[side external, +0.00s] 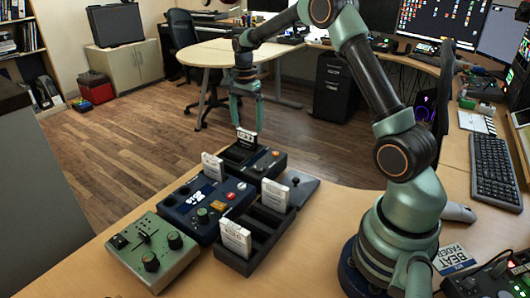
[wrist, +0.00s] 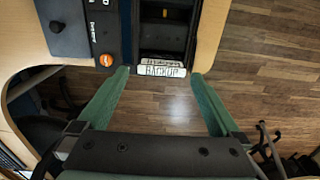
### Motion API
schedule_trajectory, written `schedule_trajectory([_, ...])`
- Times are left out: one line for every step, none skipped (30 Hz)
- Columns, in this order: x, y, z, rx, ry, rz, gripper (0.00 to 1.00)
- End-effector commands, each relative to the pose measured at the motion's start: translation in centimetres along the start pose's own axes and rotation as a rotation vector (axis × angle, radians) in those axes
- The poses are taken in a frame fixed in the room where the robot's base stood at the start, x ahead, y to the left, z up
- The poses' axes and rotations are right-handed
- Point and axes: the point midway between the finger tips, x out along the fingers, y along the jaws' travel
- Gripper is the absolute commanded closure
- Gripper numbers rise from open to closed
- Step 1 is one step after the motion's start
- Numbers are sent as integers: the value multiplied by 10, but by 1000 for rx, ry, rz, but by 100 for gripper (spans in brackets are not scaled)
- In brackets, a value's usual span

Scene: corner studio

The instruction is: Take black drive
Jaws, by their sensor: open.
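My gripper (side external: 247,128) is open, its two green fingers pointing down at the far end of the black device (side external: 262,163). A cartridge with a white label (side external: 246,136) stands upright there, between or just below the fingertips. In the wrist view the label (wrist: 160,69) reads "BACKUP" and lies between the open fingers (wrist: 160,76), with a gap on both sides. The cartridge body is mostly hidden, so I cannot tell its colour. I cannot tell which item is the black drive.
A blue device (side external: 205,208) holds another white-labelled cartridge (side external: 213,166). A black slotted rack (side external: 262,232) holds two more cartridges, one at its near end (side external: 235,238) and one farther back (side external: 275,194). A green device (side external: 151,251) is at front left. Open floor lies beyond the table edge.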

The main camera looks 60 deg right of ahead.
Motion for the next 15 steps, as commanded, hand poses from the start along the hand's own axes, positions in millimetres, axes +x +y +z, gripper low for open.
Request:
schedule_trajectory([3, 0, 0, -1, 0, 1, 0])
schedule_trajectory([4, 0, 0, -1, 0, 1, 0])
schedule_trajectory([7, 0, 0, -1, -1, 2, 0])
schedule_trajectory([9, 0, 0, -1, -1, 2, 0])
schedule_trajectory([13, 0, -1, -1, -1, 3, 0])
schedule_trajectory([18, -1, -1, -1, -1, 2, 0])
schedule_trajectory([22, -1, -2, -1, -1, 3, 0])
schedule_trajectory([27, -1, -2, -1, -2, 4, 0])
schedule_trajectory([33, -2, -3, -1, -1, 3, 0])
schedule_trajectory([38, -2, -4, -1, -1, 3, 0])
schedule_trajectory([42, -2, -3, -1, -1, 4, 0])
schedule_trajectory([46, -2, -3, -1, -1, 2, 0])
schedule_trajectory([49, -2, -3, -1, -1, 2, 0])
schedule_trajectory([51, -2, -3, -1, -1, 2, 0])
schedule_trajectory([54, -2, -3, -1, 0, 1, 0])
